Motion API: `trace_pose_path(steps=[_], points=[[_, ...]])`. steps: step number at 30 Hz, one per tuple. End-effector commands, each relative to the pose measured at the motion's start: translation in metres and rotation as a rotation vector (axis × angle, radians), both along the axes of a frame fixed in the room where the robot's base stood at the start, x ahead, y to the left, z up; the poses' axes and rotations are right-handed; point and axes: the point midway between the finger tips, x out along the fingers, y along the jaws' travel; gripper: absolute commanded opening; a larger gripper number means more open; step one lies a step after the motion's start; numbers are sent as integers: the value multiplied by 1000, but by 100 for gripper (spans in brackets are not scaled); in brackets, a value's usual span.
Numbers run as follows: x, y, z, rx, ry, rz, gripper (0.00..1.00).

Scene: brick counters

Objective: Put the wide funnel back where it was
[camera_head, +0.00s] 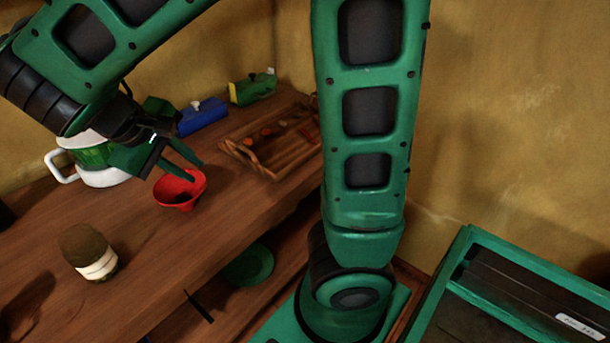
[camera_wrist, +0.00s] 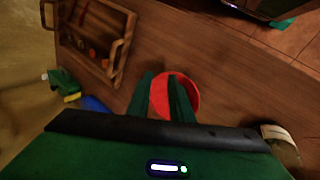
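My gripper (camera_head: 196,169) is just above and behind the funnel in the head view. In the wrist view my gripper (camera_wrist: 161,77) has its two fingers apart, with part of the funnel's red rim showing between and beside them. I cannot tell if a fingertip touches the rim.
A wooden tray (camera_head: 262,168) with small items lies to the right. A white-handled mug (camera_head: 100,177), a blue box (camera_head: 203,116) and a yellow-green box (camera_head: 252,88) stand behind. A brown-topped jar (camera_head: 90,252) stands front left. The counter between jar and funnel is clear.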

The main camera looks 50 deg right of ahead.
Motion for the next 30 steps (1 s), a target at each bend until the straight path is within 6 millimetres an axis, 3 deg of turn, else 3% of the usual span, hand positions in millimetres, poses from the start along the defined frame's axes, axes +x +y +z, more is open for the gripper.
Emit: trace_pose_path(steps=[1, 3, 12, 21, 25, 30], points=[[-7, -24, 0, 31, 4, -60, 20], [-19, -50, -2, 74, 10, -131, 20], [-86, -132, -13, 259, 7, -422, 20], [-163, -163, -24, 440, -40, -678, 20], [-183, -163, -27, 493, -60, -747, 20], [-194, -164, -30, 524, -72, -784, 20]])
